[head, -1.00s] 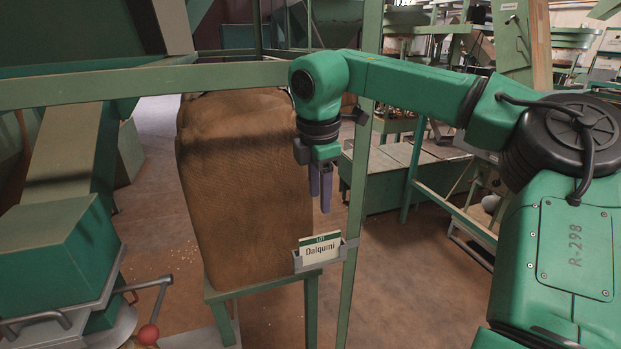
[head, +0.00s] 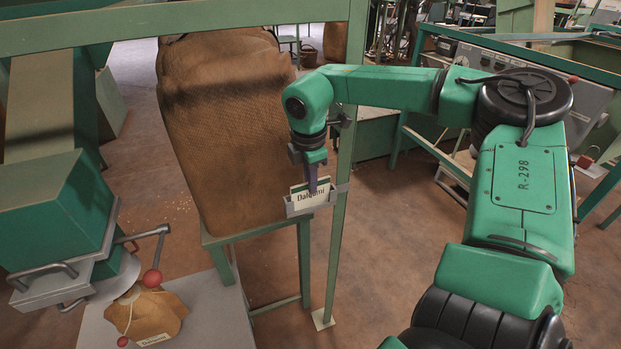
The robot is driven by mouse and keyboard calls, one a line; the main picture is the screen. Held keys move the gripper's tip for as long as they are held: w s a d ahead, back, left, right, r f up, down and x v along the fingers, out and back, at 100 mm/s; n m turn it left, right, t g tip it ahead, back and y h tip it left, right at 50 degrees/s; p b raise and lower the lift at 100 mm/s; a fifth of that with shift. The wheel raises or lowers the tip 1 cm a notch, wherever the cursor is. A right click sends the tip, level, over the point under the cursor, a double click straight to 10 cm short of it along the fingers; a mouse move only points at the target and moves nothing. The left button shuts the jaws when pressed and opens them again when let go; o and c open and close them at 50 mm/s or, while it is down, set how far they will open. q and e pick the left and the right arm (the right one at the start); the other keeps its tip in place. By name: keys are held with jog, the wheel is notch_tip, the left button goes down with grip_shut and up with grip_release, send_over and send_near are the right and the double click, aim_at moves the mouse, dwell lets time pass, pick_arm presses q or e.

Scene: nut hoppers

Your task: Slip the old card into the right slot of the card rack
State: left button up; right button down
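The card (head: 304,203) is white with dark lettering that looks like "Dalqumi". It stands upright in the grey card rack (head: 292,210), which is fixed to a green post in the head view. My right gripper (head: 313,188) points down at the card's top edge, its purple-grey fingers overlapping the card and hiding part of the lettering. I cannot tell whether the fingers are closed on the card or only beside it. The rack's separate slots are not clearly visible. My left gripper is not in view.
A large brown sack (head: 225,130) stands on a green stand behind and left of the rack. A green hopper (head: 55,215) with a red-knobbed lever (head: 152,278) is at left, above a paper bag (head: 150,315) on a grey surface. Open floor lies right of the post.

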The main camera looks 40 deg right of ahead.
jog(key=shift+r, duration=0.2)
jog(key=shift+r+p, duration=1.1)
jog(key=shift+r, duration=1.3)
jog(key=shift+w+r+p, duration=0.15)
jog(key=shift+r+p, duration=0.2)
jog(key=shift+r, duration=0.9)
